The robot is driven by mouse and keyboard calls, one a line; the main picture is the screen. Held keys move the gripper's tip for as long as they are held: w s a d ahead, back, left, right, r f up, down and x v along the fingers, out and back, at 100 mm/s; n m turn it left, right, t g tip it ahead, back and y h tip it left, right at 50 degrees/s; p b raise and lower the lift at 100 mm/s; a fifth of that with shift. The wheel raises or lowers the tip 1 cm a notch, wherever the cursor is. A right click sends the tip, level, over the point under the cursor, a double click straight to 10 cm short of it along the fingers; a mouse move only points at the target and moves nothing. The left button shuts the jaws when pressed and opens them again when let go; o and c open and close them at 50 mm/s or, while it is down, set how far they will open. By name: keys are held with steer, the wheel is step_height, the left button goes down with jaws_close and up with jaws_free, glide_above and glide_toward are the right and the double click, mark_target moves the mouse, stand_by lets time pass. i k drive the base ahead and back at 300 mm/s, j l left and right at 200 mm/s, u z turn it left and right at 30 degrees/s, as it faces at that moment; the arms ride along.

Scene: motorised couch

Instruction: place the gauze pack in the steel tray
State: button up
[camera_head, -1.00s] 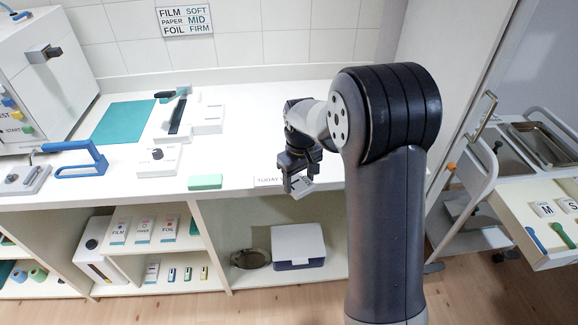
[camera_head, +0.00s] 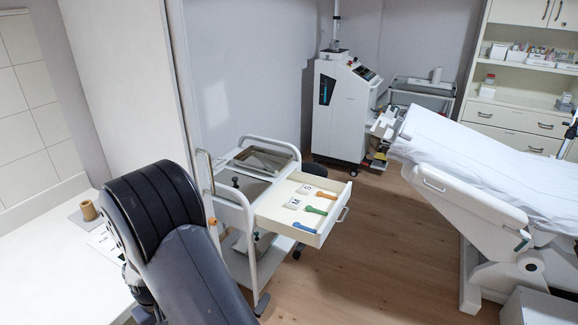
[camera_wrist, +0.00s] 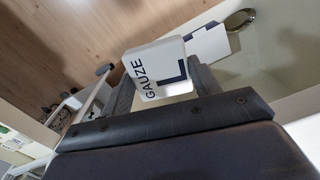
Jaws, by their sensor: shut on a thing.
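The gauze pack (camera_wrist: 155,72) is a white box marked GAUZE with a dark blue L. In the wrist view it sits between the two dark fingers of my gripper (camera_wrist: 165,88), which is shut on it. The steel tray (camera_head: 268,158) is shallow and lies on top of the white trolley in the middle of the head view. My arm is at the lower left of the head view, left of the trolley; my gripper and the pack are not visible there.
The trolley's drawer (camera_head: 318,238) is open, holding white packs marked S and M and several coloured-handled tools. A couch (camera_head: 480,165) stands right, a white machine (camera_head: 340,110) behind. Floor (camera_head: 385,230) between trolley and couch is clear. A counter (camera_head: 45,260) lies left.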

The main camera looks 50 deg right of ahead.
mark_target(276, 166)
steer(key=i+l+z, duration=0.3)
steer(key=z, duration=0.15)
steer(key=i+l+z, duration=0.3)
steer(key=z, duration=0.15)
steer(key=i+l+z, duration=0.1)
steer(key=i+z, duration=0.4)
steer(key=i, duration=0.6)
